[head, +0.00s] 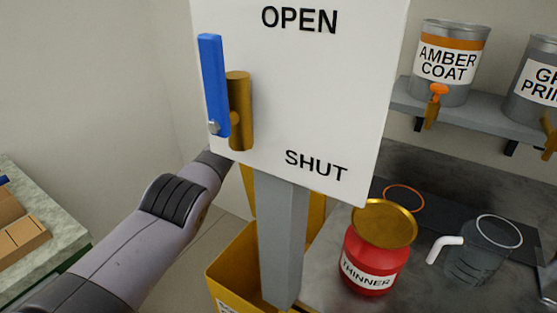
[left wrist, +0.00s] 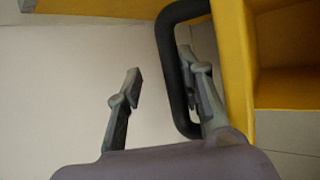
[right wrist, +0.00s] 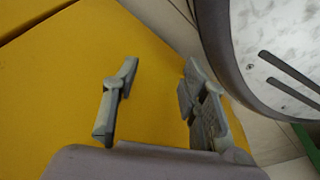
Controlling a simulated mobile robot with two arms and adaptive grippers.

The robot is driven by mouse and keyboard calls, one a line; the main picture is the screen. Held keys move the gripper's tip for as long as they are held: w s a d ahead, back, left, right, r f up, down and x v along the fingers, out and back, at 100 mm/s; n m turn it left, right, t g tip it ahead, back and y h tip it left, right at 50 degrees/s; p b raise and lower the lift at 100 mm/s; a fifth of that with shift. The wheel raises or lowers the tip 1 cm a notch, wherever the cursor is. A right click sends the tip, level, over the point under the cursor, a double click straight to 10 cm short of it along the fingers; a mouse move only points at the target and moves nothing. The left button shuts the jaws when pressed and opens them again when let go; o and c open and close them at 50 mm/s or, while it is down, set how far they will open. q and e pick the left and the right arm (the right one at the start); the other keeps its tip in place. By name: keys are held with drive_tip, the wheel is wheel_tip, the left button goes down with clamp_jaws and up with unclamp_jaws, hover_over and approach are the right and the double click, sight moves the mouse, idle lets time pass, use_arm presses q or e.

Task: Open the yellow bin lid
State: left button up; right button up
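The yellow bin (head: 228,280) stands behind and beside the sign's grey post. Its inside shows, and an upright yellow panel (head: 317,212) that looks like the raised lid rises behind the post, mostly hidden. In the left wrist view a black loop handle (left wrist: 172,70) is fixed to a yellow panel (left wrist: 232,60). My left gripper (left wrist: 165,85) is open, with one finger on each side of the handle's long bar; no firm contact shows. The sign hides it in the head view. My right gripper (right wrist: 160,95) is open and empty over a yellow surface (right wrist: 60,90).
A white OPEN/SHUT sign (head: 300,100) with a blue lever (head: 213,85) and a brass piece (head: 240,110) stands in front. A red thinner can (head: 375,265) and a jug (head: 475,255) stand on the counter right. Paint cans (head: 450,62) sit on a shelf.

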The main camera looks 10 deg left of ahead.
use_arm(q)
drive_tip(key=v, duration=1.1)
drive_tip(key=shift+r, duration=0.2)
drive_tip(key=shift+s+a, duration=0.1)
drive_tip(key=shift+c, duration=0.3)
